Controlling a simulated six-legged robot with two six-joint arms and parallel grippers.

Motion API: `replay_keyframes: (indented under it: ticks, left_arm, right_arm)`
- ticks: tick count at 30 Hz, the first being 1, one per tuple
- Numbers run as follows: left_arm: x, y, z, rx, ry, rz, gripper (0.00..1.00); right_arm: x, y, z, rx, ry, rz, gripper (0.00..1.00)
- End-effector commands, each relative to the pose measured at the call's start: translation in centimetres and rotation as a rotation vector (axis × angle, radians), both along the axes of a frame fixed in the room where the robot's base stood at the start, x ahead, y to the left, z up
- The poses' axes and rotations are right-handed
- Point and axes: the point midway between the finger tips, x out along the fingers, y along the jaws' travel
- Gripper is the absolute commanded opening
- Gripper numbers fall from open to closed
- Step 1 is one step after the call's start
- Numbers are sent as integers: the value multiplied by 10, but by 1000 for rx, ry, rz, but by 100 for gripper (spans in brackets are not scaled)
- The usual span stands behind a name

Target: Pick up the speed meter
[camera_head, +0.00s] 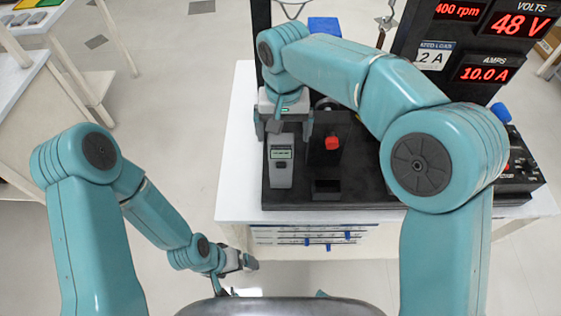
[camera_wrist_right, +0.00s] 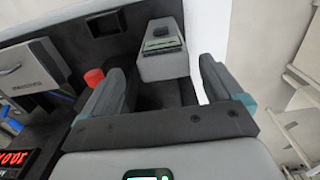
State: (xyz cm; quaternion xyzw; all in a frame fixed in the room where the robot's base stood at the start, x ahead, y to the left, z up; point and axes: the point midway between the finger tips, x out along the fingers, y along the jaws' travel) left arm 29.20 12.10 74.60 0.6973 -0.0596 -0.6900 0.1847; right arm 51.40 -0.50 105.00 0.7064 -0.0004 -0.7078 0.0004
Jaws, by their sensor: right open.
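The speed meter (camera_head: 281,165) is a grey handheld device with a small greenish display. It stands at the left front of the black rig base. My right gripper (camera_head: 283,128) is open just behind and above it, with its fingers spread to either side. In the right wrist view the meter (camera_wrist_right: 163,62) shows beyond and between the two open fingertips (camera_wrist_right: 163,76), and nothing is between the fingers. My left gripper (camera_head: 238,268) hangs low in front of the table, left of the drawers, away from the meter; its jaws are hard to make out.
A red knob (camera_head: 332,143) on a black block stands just right of the meter; it shows in the wrist view too (camera_wrist_right: 94,77). A panel with red readouts (camera_head: 485,72) rises at the back right. The white table top (camera_head: 238,150) is clear to the left.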

Motion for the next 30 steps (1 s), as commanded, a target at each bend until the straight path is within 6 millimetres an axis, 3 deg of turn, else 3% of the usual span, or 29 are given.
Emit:
replay_keyframes:
  ticks: [5, 12, 21, 28, 29, 30]
  left_arm:
    - [0, 0, 4, 0, 1, 0, 98]
    - [0, 0, 11, 0, 0, 0, 98]
    - [0, 0, 11, 0, 1, 0, 98]
    - [0, 0, 11, 0, 1, 0, 98]
    - [0, 0, 11, 0, 1, 0, 98]
    - [0, 0, 11, 0, 1, 0, 98]
  right_arm:
    - [1, 2, -14, -1, 2, 1, 94]
    - [4, 5, -50, -2, 2, -1, 94]
    - [4, 6, -57, 0, 0, 0, 94]
    - [4, 6, -57, 0, 0, 0, 19]
    - [4, 6, -57, 0, 0, 0, 12]
    - [5, 6, -57, 1, -1, 0, 12]
